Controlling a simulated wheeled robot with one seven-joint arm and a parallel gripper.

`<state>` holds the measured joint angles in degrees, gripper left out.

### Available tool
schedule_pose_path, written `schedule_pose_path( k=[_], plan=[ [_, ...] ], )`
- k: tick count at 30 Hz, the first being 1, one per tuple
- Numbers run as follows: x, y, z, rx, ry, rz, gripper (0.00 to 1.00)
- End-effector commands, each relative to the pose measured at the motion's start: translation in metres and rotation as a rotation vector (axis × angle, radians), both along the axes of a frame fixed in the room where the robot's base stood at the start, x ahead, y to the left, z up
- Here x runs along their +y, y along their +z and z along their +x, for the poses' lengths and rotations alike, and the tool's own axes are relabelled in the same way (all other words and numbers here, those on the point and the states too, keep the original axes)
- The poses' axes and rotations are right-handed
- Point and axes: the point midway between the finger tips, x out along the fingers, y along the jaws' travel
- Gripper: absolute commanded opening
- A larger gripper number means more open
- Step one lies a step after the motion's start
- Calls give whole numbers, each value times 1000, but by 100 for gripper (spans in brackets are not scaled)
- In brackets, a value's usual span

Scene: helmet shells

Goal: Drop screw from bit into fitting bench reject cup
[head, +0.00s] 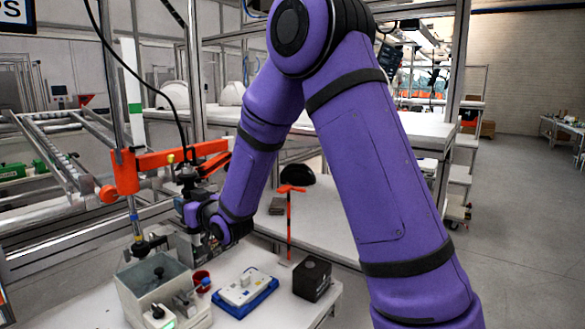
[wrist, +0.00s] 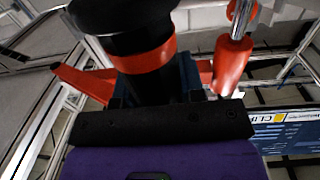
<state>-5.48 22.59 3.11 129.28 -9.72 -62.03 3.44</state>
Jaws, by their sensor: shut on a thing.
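My gripper (head: 190,205) is beside the hanging screwdriver (head: 186,174), under the orange support arm (head: 150,160). In the wrist view the screwdriver is a thick black body with an orange band (wrist: 145,58), and my dark gripper (wrist: 160,110) is shut on it. A small red cup (head: 201,279) stands on the white bench, below and slightly right of my gripper. I take it for the reject cup. The bit tip and any screw on it cannot be made out in either view. The inside of the cup is too small to read.
A grey box with black knobs (head: 150,283) stands left of the cup. A blue tray (head: 262,296) with a white block is to its right, then a black cube (head: 312,278). An orange-topped post (head: 289,225) stands behind. Bare bench (head: 285,310) shows in front.

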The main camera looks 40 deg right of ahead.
Motion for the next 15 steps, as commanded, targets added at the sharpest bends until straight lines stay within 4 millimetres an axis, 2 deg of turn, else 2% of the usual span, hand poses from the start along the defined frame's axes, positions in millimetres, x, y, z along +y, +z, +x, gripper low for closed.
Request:
schedule_pose_path(
  k=[15],
  plan=[
    [0, -19, 0, 3, 0, -1, 0]
  ],
)
